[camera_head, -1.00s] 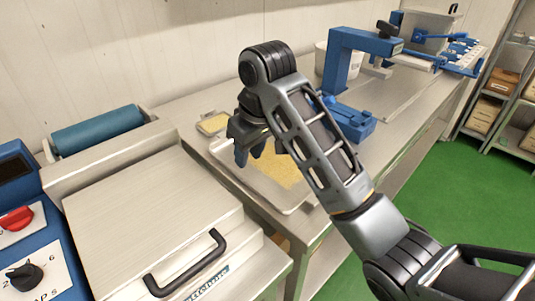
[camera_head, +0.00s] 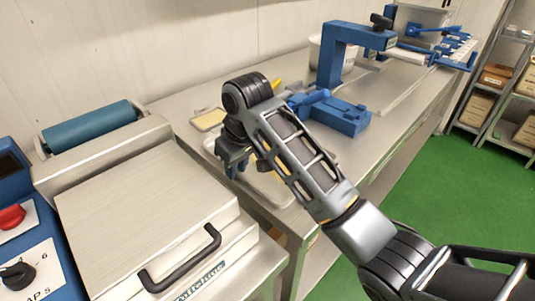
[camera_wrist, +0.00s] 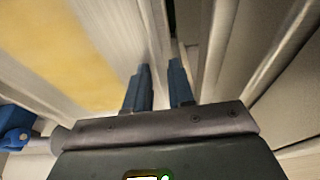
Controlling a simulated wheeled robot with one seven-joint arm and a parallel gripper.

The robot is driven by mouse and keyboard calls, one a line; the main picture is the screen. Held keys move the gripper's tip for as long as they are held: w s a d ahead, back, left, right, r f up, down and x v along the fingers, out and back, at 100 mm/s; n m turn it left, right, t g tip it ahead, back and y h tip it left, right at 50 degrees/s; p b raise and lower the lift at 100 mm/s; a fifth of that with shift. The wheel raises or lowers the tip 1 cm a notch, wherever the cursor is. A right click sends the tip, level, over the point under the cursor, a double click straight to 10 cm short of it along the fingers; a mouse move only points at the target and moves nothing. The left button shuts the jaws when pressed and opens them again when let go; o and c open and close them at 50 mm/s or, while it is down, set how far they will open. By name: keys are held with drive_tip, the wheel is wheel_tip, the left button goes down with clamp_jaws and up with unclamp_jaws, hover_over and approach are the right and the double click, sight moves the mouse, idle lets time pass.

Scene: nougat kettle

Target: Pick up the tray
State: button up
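The tray (camera_head: 284,199) is a shallow metal pan on the bench, partly hidden behind my gripper and arm in the head view. In the wrist view the pale inner side of the tray (camera_wrist: 122,40) and its yellow contents fill the left. My gripper (camera_head: 237,172) is low at the tray's near left edge. In the wrist view my gripper (camera_wrist: 160,75) shows two blue fingers apart, with a pale strip, seemingly the tray's rim, running between them. I see a gap between the fingers; contact with the rim is not clear.
A machine with a flat metal lid (camera_head: 145,215) and black handle (camera_head: 180,262) stands close in front. A smaller tray (camera_head: 208,119) lies behind. A blue device (camera_head: 345,115) stands to the right on the bench. Shelves with boxes (camera_head: 480,105) are at far right.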

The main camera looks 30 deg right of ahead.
clamp_jaws()
drive_tip(key=shift+r, duration=0.1)
idle(1.0)
